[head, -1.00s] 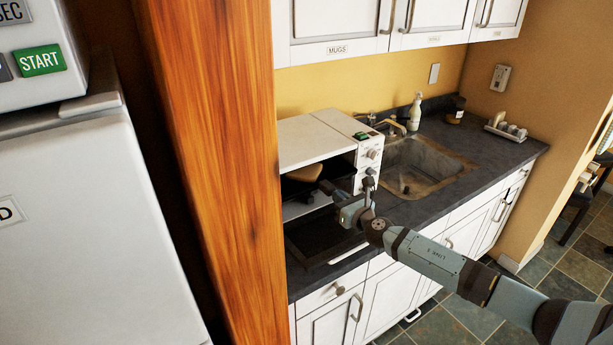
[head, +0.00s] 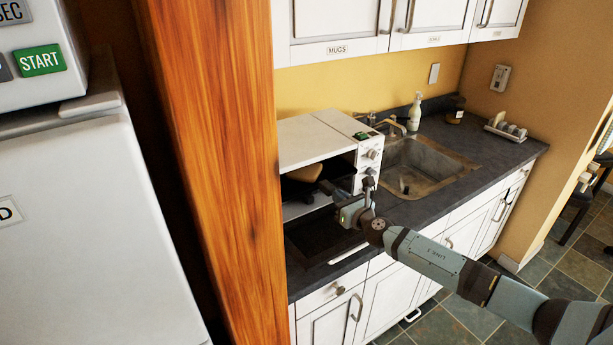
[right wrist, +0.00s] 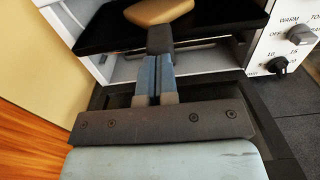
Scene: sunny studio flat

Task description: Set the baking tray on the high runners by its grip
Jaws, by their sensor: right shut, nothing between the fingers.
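The baking tray (right wrist: 215,28) is a flat black sheet with a tan, loaf-like piece on it. It lies inside the white oven (head: 312,140), high in the opening, with its dark grip (right wrist: 160,40) pointing out toward me. In the head view the tray's tan load (head: 305,172) shows in the opening. My right gripper (right wrist: 155,62) is shut and empty, its fingertips right at the outer end of the grip. I cannot tell whether they touch it. The side runners are hidden. My left gripper is not in view.
The oven's dark door (head: 315,240) hangs open low over the counter, under my right gripper. Knobs (head: 371,154) sit on the oven's right side. A sink (head: 425,165) is to the right. A wooden post (head: 215,150) stands close on the left.

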